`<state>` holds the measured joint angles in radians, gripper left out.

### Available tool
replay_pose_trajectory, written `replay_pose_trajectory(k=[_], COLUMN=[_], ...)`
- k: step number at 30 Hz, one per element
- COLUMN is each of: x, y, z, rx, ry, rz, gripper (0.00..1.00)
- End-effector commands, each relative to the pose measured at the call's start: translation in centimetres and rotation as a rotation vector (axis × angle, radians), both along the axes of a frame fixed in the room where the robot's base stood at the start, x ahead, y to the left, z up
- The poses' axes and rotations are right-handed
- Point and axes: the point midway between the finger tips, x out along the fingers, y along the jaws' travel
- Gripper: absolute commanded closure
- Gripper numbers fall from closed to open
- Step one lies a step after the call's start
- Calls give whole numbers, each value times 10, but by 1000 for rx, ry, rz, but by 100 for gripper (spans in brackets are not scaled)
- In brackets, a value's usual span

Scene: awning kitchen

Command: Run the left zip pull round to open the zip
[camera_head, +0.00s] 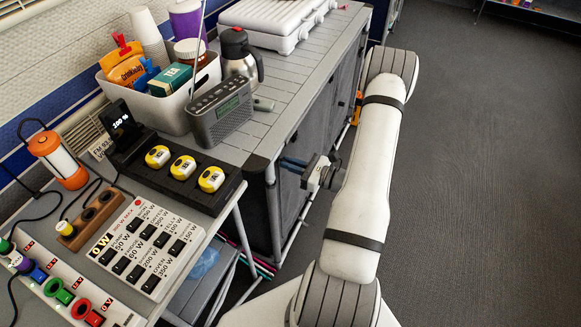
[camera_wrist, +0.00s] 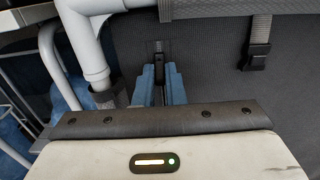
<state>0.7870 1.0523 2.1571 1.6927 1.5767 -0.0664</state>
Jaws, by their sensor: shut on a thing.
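My gripper (camera_head: 288,163) reaches the left end of the grey fabric front (camera_head: 306,133) of the kitchen unit, close to its corner pole. In the wrist view its two blue fingers (camera_wrist: 161,78) are shut on a small dark zip pull (camera_wrist: 173,74). The pull stands against the grey fabric (camera_wrist: 211,70), just right of the pale frame pole.
The pale frame pole (camera_wrist: 88,45) stands close left of my fingers. A strap with a dark buckle (camera_wrist: 257,56) hangs on the fabric to the right. A radio (camera_head: 220,112) and a steel jug (camera_head: 238,55) stand on the worktop above. The floor (camera_head: 480,170) at right is clear.

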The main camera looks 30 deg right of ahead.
Motion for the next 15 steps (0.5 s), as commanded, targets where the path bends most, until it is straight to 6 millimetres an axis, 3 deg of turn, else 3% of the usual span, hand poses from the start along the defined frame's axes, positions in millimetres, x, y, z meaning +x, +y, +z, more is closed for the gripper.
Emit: replay_pose_trajectory(k=[12, 13, 15], x=[1, 1, 1], y=[-1, -1, -1], z=[6, 7, 6], rx=[2, 2, 2], ry=[-9, -10, -9], rz=[-1, -1, -1], gripper=[100, 88, 82])
